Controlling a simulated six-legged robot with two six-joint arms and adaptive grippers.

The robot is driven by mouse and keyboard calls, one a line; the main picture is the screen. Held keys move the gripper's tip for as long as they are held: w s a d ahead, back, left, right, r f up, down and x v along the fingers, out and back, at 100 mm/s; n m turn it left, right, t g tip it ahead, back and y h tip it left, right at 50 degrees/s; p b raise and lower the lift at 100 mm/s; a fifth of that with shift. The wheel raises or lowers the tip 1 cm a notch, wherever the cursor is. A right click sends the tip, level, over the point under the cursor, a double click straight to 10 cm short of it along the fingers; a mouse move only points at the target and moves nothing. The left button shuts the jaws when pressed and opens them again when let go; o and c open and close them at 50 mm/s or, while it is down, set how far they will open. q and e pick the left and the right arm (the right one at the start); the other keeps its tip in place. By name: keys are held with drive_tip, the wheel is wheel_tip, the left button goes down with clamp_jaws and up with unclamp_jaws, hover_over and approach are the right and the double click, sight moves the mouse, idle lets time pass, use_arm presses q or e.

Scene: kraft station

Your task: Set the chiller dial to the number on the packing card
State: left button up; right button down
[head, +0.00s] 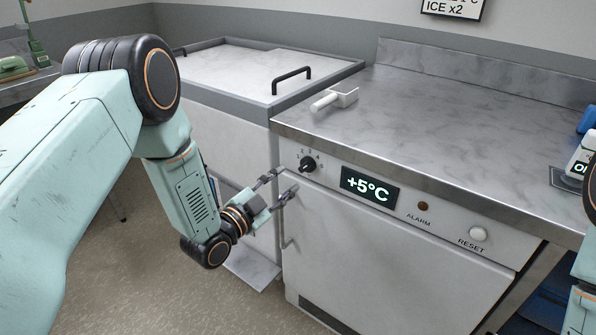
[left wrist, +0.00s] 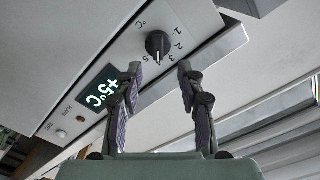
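The black chiller dial (head: 308,164) is on the left of the chiller's front panel; it also shows in the left wrist view (left wrist: 157,44), with numbers around it. Its exact setting is hard to read. The display (head: 369,188) reads +5°C. A framed card (head: 452,9) on the back wall is cut off by the top edge; "ICE x2" is legible, the line above only partly. My left gripper (head: 287,181) is open and empty, just left of and below the dial. In the left wrist view its fingers (left wrist: 160,67) are spread, with the dial beyond the gap. My right gripper is out of view.
An alarm lamp (head: 423,206) and a white reset button (head: 478,234) are right of the display. A white scoop (head: 335,99) lies on the marble-like counter (head: 430,125). A lidded chest with a black handle (head: 291,80) stands left. Part of my right arm shows at the right edge.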

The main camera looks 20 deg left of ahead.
sight(304, 168)
use_arm(q)
drive_tip(key=x, duration=0.2)
drive_tip(key=b+x, duration=0.1)
drive_tip(key=x, duration=0.1)
drive_tip(key=shift+w+d, duration=0.15)
drive_tip(key=shift+d, duration=0.2)
drive_tip(key=shift+x, duration=0.9)
drive_tip(key=shift+a, duration=0.1)
clamp_jaws()
